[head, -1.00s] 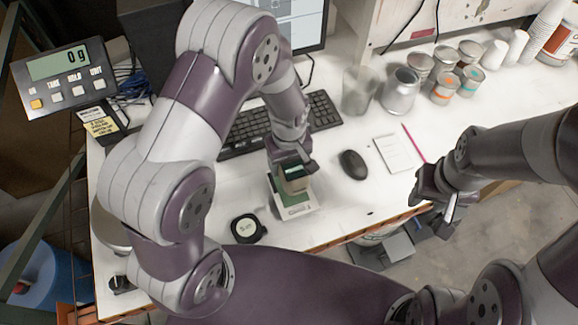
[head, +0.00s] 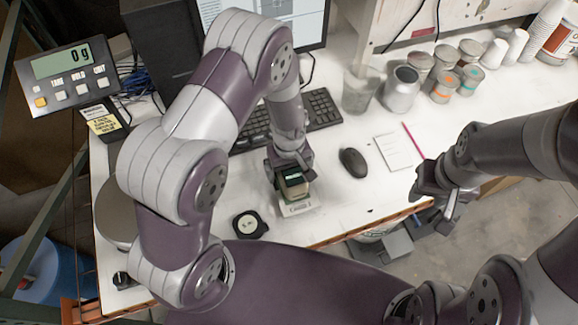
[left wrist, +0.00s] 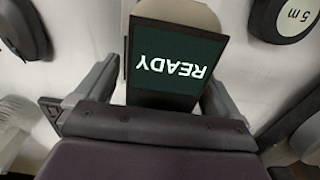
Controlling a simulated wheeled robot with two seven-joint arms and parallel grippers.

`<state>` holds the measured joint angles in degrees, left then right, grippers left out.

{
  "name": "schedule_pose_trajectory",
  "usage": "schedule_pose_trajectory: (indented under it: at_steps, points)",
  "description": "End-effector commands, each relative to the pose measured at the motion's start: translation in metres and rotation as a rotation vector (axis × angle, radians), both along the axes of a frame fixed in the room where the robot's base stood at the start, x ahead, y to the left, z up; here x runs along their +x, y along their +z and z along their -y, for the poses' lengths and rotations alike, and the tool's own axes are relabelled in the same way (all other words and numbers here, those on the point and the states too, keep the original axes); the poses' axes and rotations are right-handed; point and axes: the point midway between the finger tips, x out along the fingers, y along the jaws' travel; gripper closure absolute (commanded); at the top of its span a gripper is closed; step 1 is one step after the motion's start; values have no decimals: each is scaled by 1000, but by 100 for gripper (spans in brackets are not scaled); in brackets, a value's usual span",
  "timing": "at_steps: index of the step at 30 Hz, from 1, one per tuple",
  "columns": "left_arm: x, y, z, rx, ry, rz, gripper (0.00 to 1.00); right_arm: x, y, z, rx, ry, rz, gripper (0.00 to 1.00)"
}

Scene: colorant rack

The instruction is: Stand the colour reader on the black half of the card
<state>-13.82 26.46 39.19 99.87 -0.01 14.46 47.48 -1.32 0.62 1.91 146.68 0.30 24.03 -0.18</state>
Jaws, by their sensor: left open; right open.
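The colour reader (head: 293,187) is a small upright block with a dark screen. In the left wrist view its screen (left wrist: 172,60) reads READY, upside down. It appears to stand on the card (head: 298,209), whose near white printed edge shows in front of it. The reader hides the rest of the card, so I cannot tell which half is under it. My left gripper (head: 291,180) is open, with one finger on each side of the reader and gaps visible in the left wrist view (left wrist: 160,95). My right gripper (head: 446,207) is open and empty beyond the table's front edge.
A tape measure (head: 249,225) lies left of the card. A mouse (head: 353,162) lies to the right and a keyboard (head: 322,108) behind. A notepad (head: 393,152), a pencil (head: 413,139), a metal can (head: 401,90) and several small tins stand or lie further right.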

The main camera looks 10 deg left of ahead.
Motion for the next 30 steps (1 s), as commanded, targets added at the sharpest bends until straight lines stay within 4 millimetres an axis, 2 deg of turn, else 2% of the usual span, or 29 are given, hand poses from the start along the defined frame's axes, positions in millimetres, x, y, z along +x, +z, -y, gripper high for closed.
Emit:
schedule_pose_trajectory:
  at_steps: [2, 5, 15, 20, 23, 27, 30]
  points:
    - [0, 6, 0, 0, 0, 0, 4, 0, 5, 0, 0, 0, 0, 57]
    - [2, 15, 1, -1, 0, 6, 4, 0, -4, 0, 0, 0, 0, 57]
    - [1, 96, 0, -1, 0, 6, 4, 0, -25, 0, 0, 0, 0, 57]
    - [0, 119, -1, -1, -5, 3, 4, 0, -28, 0, 0, 0, 0, 57]
    - [-14, 134, -19, -4, -114, 24, 4, 0, -28, 0, 0, 0, 0, 57]
    - [-55, 150, -56, 8, -405, 85, 4, 0, -28, 0, 0, 0, 0, 57]
    - [-77, 153, -70, 25, -550, 112, 4, 0, -28, 0, 0, 0, 0, 57]
